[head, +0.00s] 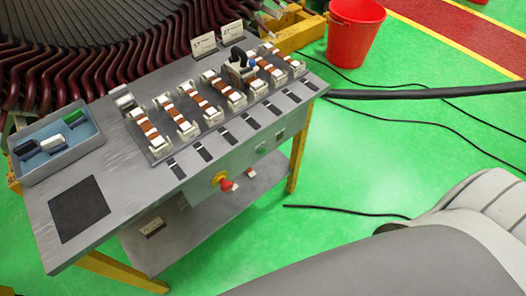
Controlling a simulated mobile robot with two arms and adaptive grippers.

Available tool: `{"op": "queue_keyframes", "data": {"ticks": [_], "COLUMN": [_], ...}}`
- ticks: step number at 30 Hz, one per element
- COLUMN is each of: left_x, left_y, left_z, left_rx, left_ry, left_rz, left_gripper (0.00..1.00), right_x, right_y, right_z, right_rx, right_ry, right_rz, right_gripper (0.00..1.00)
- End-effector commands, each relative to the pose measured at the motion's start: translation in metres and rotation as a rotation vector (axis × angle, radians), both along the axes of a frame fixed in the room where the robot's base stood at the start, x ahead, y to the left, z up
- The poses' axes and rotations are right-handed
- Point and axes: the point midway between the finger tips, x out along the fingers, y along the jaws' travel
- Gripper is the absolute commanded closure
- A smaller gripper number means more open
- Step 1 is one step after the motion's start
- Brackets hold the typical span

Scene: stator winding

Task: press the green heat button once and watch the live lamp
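A grey workbench (135,205) stands at the left of the head view. Its front panel carries small round greenish fittings (260,149); they are too small to tell which is the heat button. Neither gripper shows in this view.
A row of copper-and-white coil pieces (184,122) stands on the bench, with a dark clamp-like tool (239,64) among them. A blue tray (67,166) holds small blocks. A red bucket (353,35) and black cables (345,212) are on the green floor.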

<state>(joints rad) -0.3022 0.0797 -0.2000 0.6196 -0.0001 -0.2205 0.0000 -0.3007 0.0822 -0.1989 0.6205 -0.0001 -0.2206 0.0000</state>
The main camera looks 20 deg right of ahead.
Motion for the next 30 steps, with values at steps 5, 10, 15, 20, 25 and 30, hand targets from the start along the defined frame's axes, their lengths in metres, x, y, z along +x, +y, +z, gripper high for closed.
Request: {"op": "queue_keyframes", "data": {"ticks": [5,10,15,20,25,30], "left_x": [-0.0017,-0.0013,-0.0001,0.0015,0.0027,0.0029], "left_y": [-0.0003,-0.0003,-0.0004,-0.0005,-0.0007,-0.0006], "left_z": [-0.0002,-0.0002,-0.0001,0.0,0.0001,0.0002], "left_rx": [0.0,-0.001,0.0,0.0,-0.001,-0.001], "left_ry": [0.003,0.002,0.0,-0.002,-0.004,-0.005], "left_rz": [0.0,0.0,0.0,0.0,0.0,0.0], "left_gripper": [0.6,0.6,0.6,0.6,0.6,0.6], "right_x": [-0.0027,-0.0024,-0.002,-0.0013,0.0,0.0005], "right_y": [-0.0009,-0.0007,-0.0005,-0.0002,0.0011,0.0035], "right_z": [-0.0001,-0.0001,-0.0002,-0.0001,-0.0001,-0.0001], "right_rx": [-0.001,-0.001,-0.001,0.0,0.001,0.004], "right_ry": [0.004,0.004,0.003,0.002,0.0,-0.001], "right_rz": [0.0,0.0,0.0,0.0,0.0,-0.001], "right_gripper": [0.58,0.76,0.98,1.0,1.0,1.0]}}
